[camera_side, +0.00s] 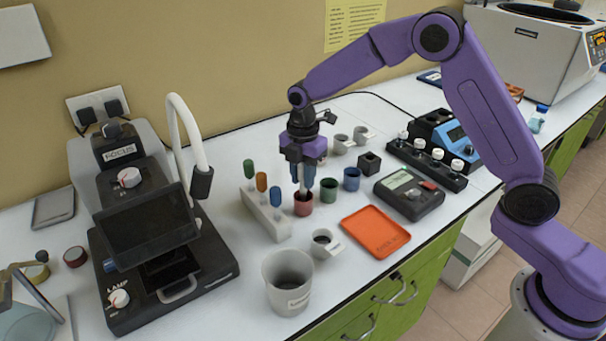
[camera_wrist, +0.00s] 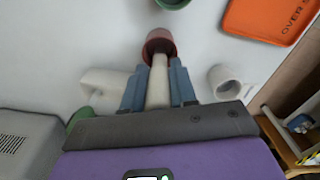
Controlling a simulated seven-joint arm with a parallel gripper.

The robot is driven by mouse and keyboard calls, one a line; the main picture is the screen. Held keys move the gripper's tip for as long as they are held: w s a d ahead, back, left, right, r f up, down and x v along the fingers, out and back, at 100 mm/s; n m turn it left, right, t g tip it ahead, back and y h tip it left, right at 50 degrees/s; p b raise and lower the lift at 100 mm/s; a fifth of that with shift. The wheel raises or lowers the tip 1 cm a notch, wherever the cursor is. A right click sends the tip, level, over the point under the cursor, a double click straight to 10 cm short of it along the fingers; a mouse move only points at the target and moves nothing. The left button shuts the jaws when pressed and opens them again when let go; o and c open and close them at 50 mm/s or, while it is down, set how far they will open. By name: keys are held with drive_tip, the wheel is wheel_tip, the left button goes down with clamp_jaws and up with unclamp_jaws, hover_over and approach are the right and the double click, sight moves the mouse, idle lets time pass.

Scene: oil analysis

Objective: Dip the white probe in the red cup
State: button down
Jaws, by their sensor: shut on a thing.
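My gripper (camera_side: 303,180) points down over the red cup (camera_side: 303,206). Its blue fingers are shut on the white probe (camera_side: 301,176), which hangs upright between them. The probe's lower end reaches the mouth of the red cup and looks to be inside it. In the wrist view the white probe (camera_wrist: 158,82) runs between the fingers (camera_wrist: 158,88) to the red cup (camera_wrist: 159,42), which partly surrounds its tip. The tip itself is hidden, so I cannot tell how deep it sits.
A white rack (camera_side: 266,215) with green, orange and blue probes stands close on the left. Green (camera_side: 329,189) and blue (camera_side: 351,178) cups stand to the right. An orange tray (camera_side: 375,232), a small white cup (camera_side: 324,242) and a large grey beaker (camera_side: 288,282) stand in front.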

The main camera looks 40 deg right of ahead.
drive_tip(key=shift+f, duration=1.35)
drive_tip(key=shift+r, duration=0.15)
idle(1.3)
drive_tip(key=shift+r, duration=3.8)
